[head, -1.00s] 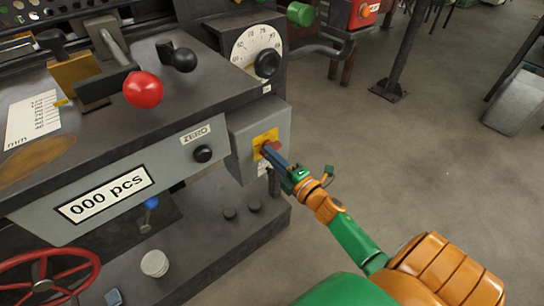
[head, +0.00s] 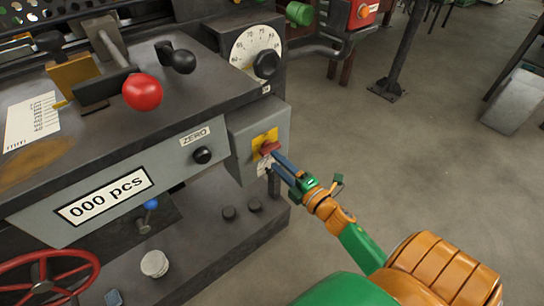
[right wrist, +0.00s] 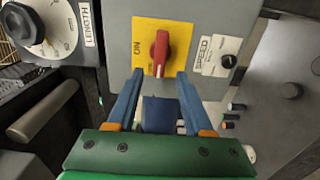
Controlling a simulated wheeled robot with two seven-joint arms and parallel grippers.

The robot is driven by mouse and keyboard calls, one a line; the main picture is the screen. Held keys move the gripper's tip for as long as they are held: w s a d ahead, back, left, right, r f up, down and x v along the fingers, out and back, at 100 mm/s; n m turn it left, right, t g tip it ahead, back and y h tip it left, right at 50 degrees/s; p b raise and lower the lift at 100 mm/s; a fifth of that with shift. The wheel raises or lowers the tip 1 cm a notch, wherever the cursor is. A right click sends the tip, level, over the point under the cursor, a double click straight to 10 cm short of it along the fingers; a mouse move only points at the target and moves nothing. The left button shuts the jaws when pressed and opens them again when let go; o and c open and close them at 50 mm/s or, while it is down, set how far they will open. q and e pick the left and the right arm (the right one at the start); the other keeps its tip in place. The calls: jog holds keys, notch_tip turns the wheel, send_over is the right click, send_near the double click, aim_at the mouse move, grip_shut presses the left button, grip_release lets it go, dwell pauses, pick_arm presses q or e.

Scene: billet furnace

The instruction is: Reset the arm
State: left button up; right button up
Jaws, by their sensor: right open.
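My right gripper (head: 279,160) is at the grey switch box on the machine's right end. In the right wrist view its two blue fingers (right wrist: 158,75) are apart and empty. A red rotary switch (right wrist: 160,53) on a yellow plate (right wrist: 141,48) sits just beyond the fingertips, between their lines, and the fingers appear clear of it. The switch handle stands upright in that view, beside the word ON. In the head view the red switch (head: 269,147) is partly hidden by the fingertips. My left gripper is not in view.
The machine carries a red ball lever (head: 142,90), a dial (head: 256,50), a ZERO button (head: 202,155), a counter reading 000 pcs (head: 104,195) and a red handwheel (head: 48,275). Open floor (head: 400,150) lies right.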

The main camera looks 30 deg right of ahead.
jog(key=s, duration=0.3)
jog(key=shift+s+d, duration=0.15)
jog(key=shift+s, duration=0.25)
